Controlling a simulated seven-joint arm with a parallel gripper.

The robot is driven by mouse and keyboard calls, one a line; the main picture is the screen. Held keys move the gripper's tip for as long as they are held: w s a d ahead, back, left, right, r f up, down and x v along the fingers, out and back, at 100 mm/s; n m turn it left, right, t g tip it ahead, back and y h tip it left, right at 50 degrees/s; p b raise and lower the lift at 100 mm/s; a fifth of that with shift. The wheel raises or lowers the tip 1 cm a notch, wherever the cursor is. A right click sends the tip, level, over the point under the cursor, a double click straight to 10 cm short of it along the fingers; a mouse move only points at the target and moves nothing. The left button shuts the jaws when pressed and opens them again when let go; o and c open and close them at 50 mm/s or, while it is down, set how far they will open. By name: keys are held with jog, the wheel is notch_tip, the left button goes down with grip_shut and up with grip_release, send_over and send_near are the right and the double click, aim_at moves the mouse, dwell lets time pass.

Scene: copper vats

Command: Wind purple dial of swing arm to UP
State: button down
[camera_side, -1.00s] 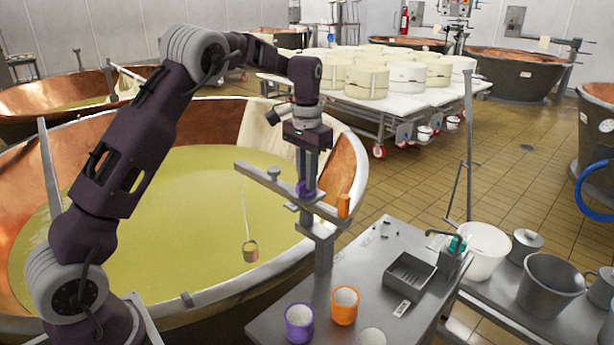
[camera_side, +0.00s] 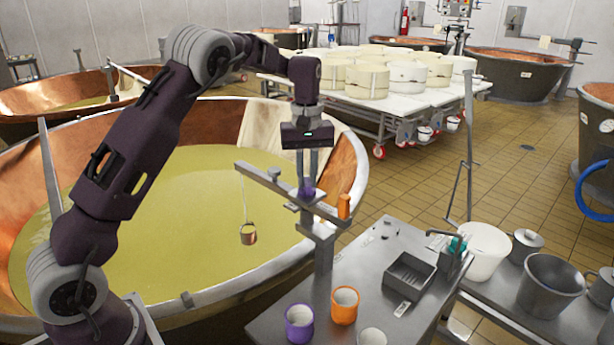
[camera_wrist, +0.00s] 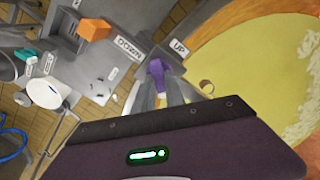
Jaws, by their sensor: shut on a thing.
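The purple dial (camera_side: 306,192) sits on top of the grey swing arm (camera_side: 280,184) at the vat's rim. My gripper (camera_side: 307,186) points down from above and is shut on the dial. In the wrist view the purple dial (camera_wrist: 156,70) shows between my fingers, close to the UP label (camera_wrist: 179,48), with the DOWN label (camera_wrist: 129,47) to its left. A small copper cup (camera_side: 248,234) hangs on a line from the swing arm's far end, over the yellow liquid. Its contents are too small to tell.
An orange block (camera_side: 344,206) stands on the arm near the dial; it also shows in the wrist view (camera_wrist: 95,29). Purple (camera_side: 300,323) and orange (camera_side: 344,306) cups stand on the grey bench (camera_side: 270,325) below. The copper vat (camera_side: 345,160) is behind.

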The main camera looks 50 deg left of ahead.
aim_at(307, 181)
jog(key=n, duration=0.6)
jog(key=shift+r, duration=0.1)
jog(key=n, duration=0.6)
jog(key=shift+n, duration=0.4)
jog(key=n, duration=1.2)
jog(key=shift+n, duration=0.3)
jog(key=c, duration=1.4)
grip_release()
jog(key=shift+s, duration=0.1)
notch_tip(307, 181, up, 7)
